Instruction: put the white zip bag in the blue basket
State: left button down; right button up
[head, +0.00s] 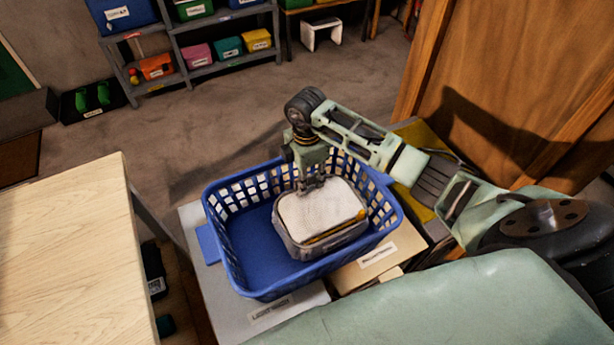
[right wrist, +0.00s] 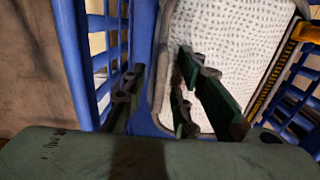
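The white zip bag (head: 318,212), with a white dotted top, grey sides and a yellow zip along its near side, sits inside the blue basket (head: 258,288), toward its right half. My right gripper (head: 311,186) is inside the basket at the bag's far edge, pointing down. In the right wrist view its fingers (right wrist: 160,95) are apart, with the bag's grey rim and blue basket showing between them. One finger overlaps the bag's white top (right wrist: 235,50); I cannot tell whether it touches. My left gripper is not in view.
The basket stands on boxes, a grey one (head: 200,250) and a tan one (head: 375,262). A pale wooden tabletop (head: 65,250) lies at left. A wooden panel (head: 520,90) stands at right. Shelves with coloured bins (head: 200,55) are at the back, with clear floor before them.

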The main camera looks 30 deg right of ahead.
jog(key=shift+r, duration=0.15)
notch_tip(320, 180, up, 12)
jog(key=b, duration=0.1)
dwell(0.4)
jog(key=shift+w, duration=0.1)
